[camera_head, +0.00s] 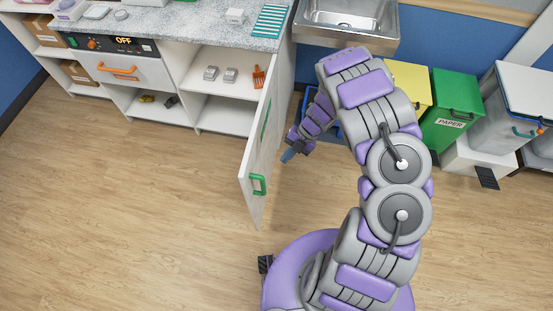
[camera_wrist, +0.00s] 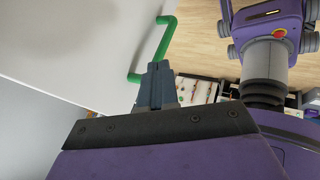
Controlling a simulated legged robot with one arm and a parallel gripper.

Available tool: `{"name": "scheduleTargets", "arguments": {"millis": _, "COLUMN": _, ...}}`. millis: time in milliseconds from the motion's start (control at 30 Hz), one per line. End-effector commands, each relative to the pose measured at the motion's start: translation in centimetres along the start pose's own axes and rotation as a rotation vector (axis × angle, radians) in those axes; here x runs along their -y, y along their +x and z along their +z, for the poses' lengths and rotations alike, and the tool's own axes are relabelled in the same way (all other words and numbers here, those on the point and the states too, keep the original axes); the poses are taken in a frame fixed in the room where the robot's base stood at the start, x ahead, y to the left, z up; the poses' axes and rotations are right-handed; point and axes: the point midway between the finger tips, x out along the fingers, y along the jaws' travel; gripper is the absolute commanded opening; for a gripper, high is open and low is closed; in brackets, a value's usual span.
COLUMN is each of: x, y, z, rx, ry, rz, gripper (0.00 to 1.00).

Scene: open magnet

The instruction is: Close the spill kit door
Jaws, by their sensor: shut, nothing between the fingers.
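The cabinet door (camera_head: 263,150) is white and stands wide open, swung out from the counter toward me. It has a green handle (camera_head: 258,184) near its free edge. An open cabinet (camera_head: 222,112) with shelves is to its left. My gripper (camera_head: 288,156) is on the right side of the door, apart from the handle in the head view. In the wrist view my gripper (camera_wrist: 157,72) is shut and empty, with its fingertips near the green handle (camera_wrist: 160,48) in the picture. I cannot tell whether they touch the door. The door panel (camera_wrist: 75,45) fills the upper left there.
Two grey items (camera_head: 211,73) and an orange scoop (camera_head: 258,77) sit on the shelf. A sink (camera_head: 348,18) is behind my arm. A yellow bin (camera_head: 410,85) and a green paper bin (camera_head: 450,105) stand to the right. The wooden floor (camera_head: 130,200) left of the door is clear.

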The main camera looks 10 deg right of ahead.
Motion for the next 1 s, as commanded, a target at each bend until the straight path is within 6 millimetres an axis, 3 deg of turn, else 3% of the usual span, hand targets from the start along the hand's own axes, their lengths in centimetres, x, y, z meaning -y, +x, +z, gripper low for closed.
{"name": "scheduleTargets", "arguments": {"millis": 467, "x": 0.1, "y": 9.2, "z": 0.1, "rx": -0.002, "ry": 0.002, "rz": 0.001, "gripper": 0.0}}
{"name": "scheduleTargets", "arguments": {"millis": 733, "x": -2.9, "y": 10.4, "z": 0.2, "rx": 0.005, "ry": -0.002, "rz": 0.0, "gripper": 0.0}}
{"name": "scheduleTargets", "arguments": {"millis": 1000, "x": -3.7, "y": 10.8, "z": 0.1, "rx": 0.006, "ry": 0.001, "rz": -0.001, "gripper": 0.0}}
